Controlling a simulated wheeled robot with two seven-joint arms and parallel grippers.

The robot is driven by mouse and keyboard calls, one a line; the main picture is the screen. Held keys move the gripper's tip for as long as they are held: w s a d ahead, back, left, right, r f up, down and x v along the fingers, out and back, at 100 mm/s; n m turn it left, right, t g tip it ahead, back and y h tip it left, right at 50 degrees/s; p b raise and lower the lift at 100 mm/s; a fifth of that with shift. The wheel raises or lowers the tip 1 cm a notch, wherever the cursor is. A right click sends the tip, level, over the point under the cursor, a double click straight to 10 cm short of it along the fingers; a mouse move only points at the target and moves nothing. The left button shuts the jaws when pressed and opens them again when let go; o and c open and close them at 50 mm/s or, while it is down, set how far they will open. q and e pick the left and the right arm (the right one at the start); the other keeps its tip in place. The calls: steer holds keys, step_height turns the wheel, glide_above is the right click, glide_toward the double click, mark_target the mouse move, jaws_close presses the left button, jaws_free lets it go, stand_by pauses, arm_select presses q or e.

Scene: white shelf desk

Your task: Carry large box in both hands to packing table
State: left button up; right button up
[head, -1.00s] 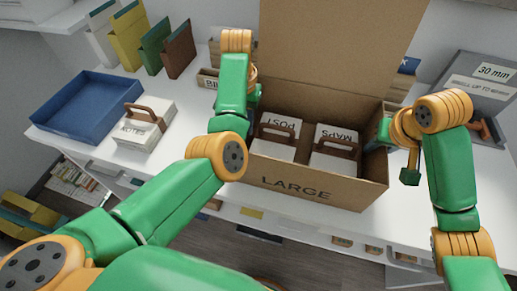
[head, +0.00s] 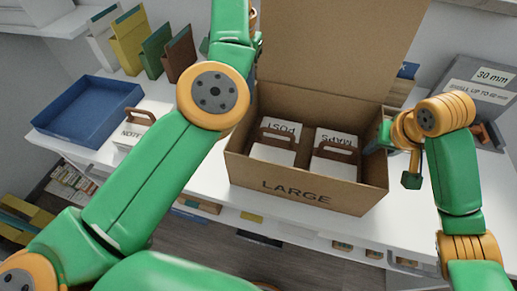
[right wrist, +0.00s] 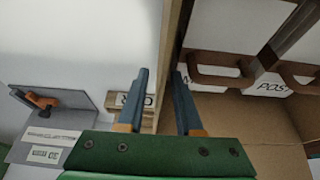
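The large box (head: 300,196) is open cardboard marked LARGE and stands on the white desk with its tall lid flap (head: 330,50) raised. Inside are two white handled boxes, one marked POST (head: 277,152) and one marked MAPS (head: 332,167). My right gripper (head: 382,135) is at the box's right wall. In the right wrist view its two fingers (right wrist: 160,75) are apart, one on each side of the wall (right wrist: 172,50), with a gap visible on the outer side. My left arm reaches up past the box's left side; its gripper is mostly hidden behind the arm.
A blue tray (head: 85,108) and a white box marked NOTES (head: 128,140) are on the desk (head: 205,185) at left. Several coloured folders (head: 128,45) stand behind. A grey bin marked 30 mm (head: 480,85) is at right. Below the desk's front edge are shelves.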

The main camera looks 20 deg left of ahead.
steer(key=v, duration=1.1)
steer(key=shift+s+d+r, duration=0.1)
steer(key=shift+s+r, duration=0.05)
steer(key=shift+r, duration=0.1)
